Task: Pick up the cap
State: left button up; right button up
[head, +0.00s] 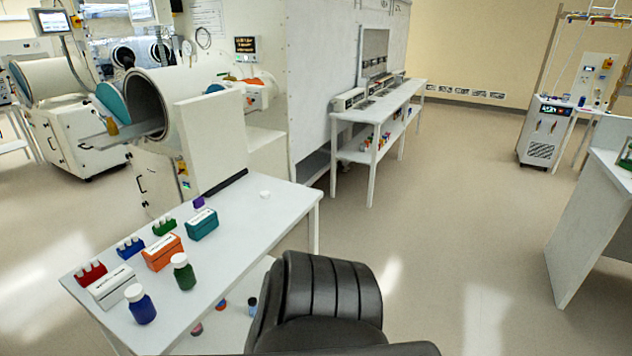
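A small white piece (265,194), which looks like a cap, lies alone on the right part of the white table (245,218). It is too small to make out its detail. A blue bottle (142,308) with a white cap (134,292) stands upright at the table's near end. A green bottle (185,276) with a white cap (179,259) stands upright just behind it. Neither of my grippers shows in the head view.
White (111,287), orange (162,253) and teal (203,225) boxes stand on the table beside red, blue and green vial racks. A white panel (212,145) rises at its back edge. A black ribbed shape (335,288) fills the bottom middle. Floor at right is clear.

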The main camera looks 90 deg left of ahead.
aim_at(263, 195)
jog(key=u, duration=2.05)
jog(key=i, duration=3.4)
jog(key=u, duration=2.85)
